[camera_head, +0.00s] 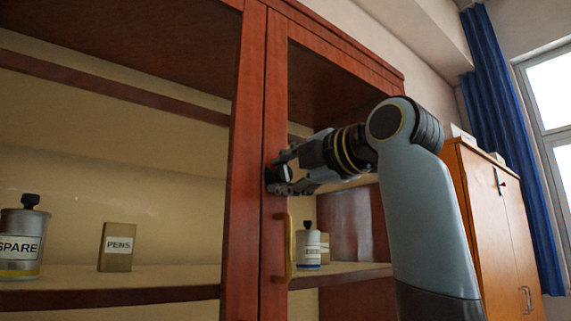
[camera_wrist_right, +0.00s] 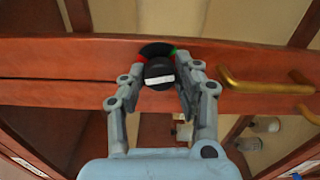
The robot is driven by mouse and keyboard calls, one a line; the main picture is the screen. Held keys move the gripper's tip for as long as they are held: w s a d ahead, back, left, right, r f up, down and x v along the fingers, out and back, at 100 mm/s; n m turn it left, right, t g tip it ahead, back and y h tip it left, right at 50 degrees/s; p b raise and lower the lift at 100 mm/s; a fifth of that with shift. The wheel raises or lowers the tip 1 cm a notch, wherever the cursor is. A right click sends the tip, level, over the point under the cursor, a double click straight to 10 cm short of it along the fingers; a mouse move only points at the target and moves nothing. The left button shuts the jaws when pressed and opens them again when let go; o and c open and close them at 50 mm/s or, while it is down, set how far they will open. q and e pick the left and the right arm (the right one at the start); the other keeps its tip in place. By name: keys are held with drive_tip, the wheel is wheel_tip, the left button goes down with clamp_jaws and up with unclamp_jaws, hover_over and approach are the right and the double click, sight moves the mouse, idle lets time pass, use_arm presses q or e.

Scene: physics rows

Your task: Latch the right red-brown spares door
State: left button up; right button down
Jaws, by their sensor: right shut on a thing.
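The right red-brown spares door (camera_head: 273,120) stands in the cabinet front, its stile beside the left frame, with a thin dark seam between them. A brass handle (camera_head: 290,247) is on its stile; the handle also shows in the wrist view (camera_wrist_right: 265,85). My right gripper (camera_head: 280,178) is shut on a black latch knob (camera_wrist_right: 158,73) above the handle. The knob has a white bar, and a dark ring behind it carries a red and a green mark. The fingers partly hide the knob. My left gripper is not in view.
On the shelf are a SPARE tin (camera_head: 20,245), a PENS box (camera_head: 117,247) and a white bottle (camera_head: 308,247). An orange-brown cupboard (camera_head: 497,230) and a blue curtain (camera_head: 505,110) stand at the right. My right arm crosses before the right side of the door.

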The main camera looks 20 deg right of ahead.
drive_tip(key=shift+m+p, duration=0.65)
drive_tip(key=shift+m, duration=0.65)
drive_tip(key=c, duration=1)
unclamp_jaws()
drive_tip(key=shift+o, duration=0.2)
drive_tip(key=v, duration=0.7)
drive_tip(key=shift+s, duration=0.2)
drive_tip(key=shift+d, duration=0.1)
